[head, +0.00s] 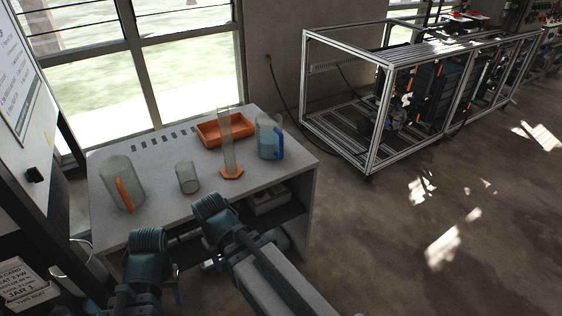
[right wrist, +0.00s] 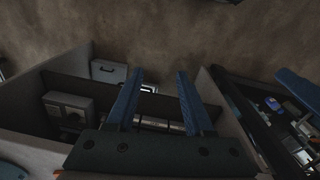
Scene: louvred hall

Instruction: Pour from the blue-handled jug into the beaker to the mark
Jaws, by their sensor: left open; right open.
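The blue-handled jug (head: 267,140) stands upright at the right of the grey table, its blue handle facing right. It is clear; I cannot tell its liquid level. The beaker (head: 187,178), a small clear glass, stands upright near the table's middle. Its mark is too small to see. My left gripper (head: 175,284) is open at the bottom, in front of the table and away from both. My right gripper is open and empty in the right wrist view (right wrist: 159,76), pointing down at the table's front and floor. Its fingers are not clear in the head view.
A jug with an orange handle (head: 121,187) stands at the table's left. A tall clear cylinder on an orange foot (head: 231,172) stands between beaker and blue-handled jug. An orange tray (head: 211,141) lies behind. Grey boxes (head: 268,201) sit on the shelf below. The front tabletop is clear.

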